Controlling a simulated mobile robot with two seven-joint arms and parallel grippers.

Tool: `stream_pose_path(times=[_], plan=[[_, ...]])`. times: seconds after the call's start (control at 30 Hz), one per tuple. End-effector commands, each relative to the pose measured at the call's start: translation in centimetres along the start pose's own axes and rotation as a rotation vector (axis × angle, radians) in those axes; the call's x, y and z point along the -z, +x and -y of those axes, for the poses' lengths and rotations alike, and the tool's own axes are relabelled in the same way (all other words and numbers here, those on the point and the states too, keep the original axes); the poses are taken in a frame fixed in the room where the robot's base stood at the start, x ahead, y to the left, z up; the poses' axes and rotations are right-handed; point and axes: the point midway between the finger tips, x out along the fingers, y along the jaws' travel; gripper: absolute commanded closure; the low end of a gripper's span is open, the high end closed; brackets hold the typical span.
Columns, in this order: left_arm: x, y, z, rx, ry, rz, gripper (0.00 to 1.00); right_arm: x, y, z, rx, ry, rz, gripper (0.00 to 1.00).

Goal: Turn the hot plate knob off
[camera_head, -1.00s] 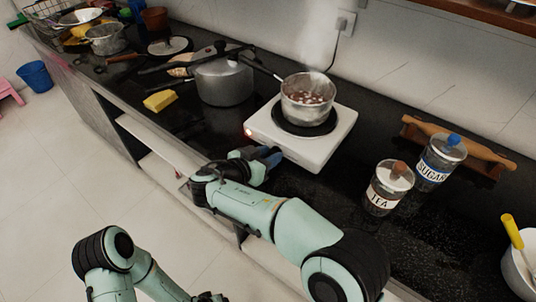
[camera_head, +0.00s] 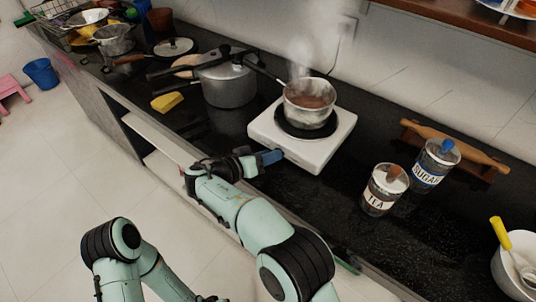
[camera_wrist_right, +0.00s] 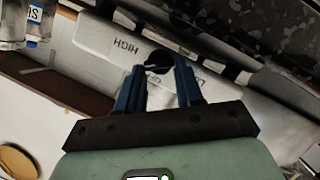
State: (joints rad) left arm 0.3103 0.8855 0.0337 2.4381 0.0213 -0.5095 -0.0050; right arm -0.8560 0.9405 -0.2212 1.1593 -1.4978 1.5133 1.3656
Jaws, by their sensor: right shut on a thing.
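The white hot plate (camera_head: 318,161) sits on the black counter with a steaming metal saucepan (camera_head: 306,104) of brown liquid on its burner. My right gripper (camera_head: 270,157) reaches the front side of the hot plate. In the wrist view its two blue fingers (camera_wrist_right: 158,72) are shut on the round black knob (camera_wrist_right: 158,60), at the fingertips. The word HIGH shows beside the knob, and other lettering is partly covered by a finger. In the head view the knob is hidden by the gripper. My left arm shows at the bottom left; its gripper is out of frame.
A pressure cooker (camera_head: 228,84) and a yellow sponge (camera_head: 167,102) are left of the hot plate. The tea jar (camera_head: 384,189), sugar jar (camera_head: 434,163) and rolling pin (camera_head: 455,146) stand right. A bowl (camera_head: 515,264) is at the right edge. Counter in front of the jars is clear.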

Motion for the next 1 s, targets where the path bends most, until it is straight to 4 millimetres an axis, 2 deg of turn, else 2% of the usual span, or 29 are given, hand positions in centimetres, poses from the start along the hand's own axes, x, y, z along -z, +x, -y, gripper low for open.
stream_pose_path(times=[0.37,0.4,0.47,1.0], plan=[[-0.07,-0.02,-0.01,0.0,0.0,0.002,0.57,-0.1,-0.04,0.08,-0.001,-0.006,0.001,0.94],[-0.07,-0.02,-0.01,0.0,0.0,0.002,0.57,-0.1,-0.04,0.08,-0.001,-0.006,0.001,0.57],[-0.06,-0.02,-0.01,0.0,0.0,0.002,0.57,-0.09,-0.04,0.08,-0.001,-0.006,0.001,0.38],[-0.05,-0.05,-0.02,0.0,0.0,0.002,0.57,0.14,0.05,-0.12,-0.002,-0.003,0.0,0.38]])
